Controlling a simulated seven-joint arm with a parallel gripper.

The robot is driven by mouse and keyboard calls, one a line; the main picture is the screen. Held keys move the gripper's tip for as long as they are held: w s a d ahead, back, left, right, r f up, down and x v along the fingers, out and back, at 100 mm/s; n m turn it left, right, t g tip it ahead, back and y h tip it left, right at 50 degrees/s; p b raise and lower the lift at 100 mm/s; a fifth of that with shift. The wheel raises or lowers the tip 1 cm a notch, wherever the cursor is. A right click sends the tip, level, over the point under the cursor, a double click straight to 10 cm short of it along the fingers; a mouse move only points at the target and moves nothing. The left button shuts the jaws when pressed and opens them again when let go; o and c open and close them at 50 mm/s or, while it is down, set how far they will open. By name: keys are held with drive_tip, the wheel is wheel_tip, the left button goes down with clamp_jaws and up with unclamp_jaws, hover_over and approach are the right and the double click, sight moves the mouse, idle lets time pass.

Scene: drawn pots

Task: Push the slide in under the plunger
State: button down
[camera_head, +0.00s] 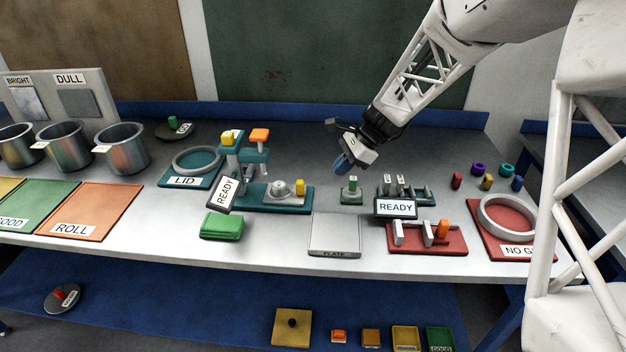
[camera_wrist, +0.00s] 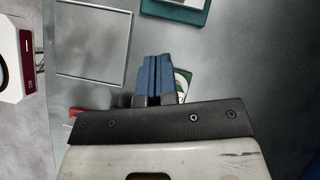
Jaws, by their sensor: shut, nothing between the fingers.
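A teal press stands in the middle of the table, with an orange-capped plunger (camera_head: 259,135) raised on its column. The slide appears to be the grey piece (camera_head: 280,189) on the teal base (camera_head: 306,200), with a yellow peg (camera_head: 300,187) at its right end. It sits to the right of the column, apart from the plunger. My gripper (camera_head: 342,164) is shut and empty, in the air to the right of the press. In the wrist view its blue fingers (camera_wrist: 155,75) are together, touching no slide. A teal edge (camera_wrist: 178,8) at the top may be the press base.
A green-based block (camera_head: 351,196) stands below my gripper. A grey plate (camera_head: 334,236) lies in front, with a green pad (camera_head: 222,226) to its left. READY signs (camera_head: 223,192) stand by the press and by the dark rack (camera_head: 420,193). A red fixture (camera_head: 428,240) is at right.

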drive_tip(key=d+m+y, duration=0.1)
drive_tip(key=d+r+m+t, duration=0.1)
drive_tip(key=m, duration=0.1)
drive_tip(key=w+d+m+y, duration=0.1)
drive_tip(key=d, duration=0.1)
drive_tip(key=shift+r+m+y, duration=0.2)
drive_tip(key=shift+m+y, duration=0.1)
drive_tip(key=shift+s+a+f, duration=0.1)
drive_tip(key=shift+a, duration=0.1)
approach(304, 190)
drive_tip(key=f, duration=0.2)
drive_tip(key=shift+a+f, duration=0.2)
drive_tip(key=shift+f, duration=0.2)
drive_tip(key=a, duration=0.2)
drive_tip(key=shift+a+f, duration=0.15)
drive_tip(key=shift+a, duration=1.05)
drive_tip(key=shift+a, duration=0.1)
drive_tip(key=shift+a, duration=2.35)
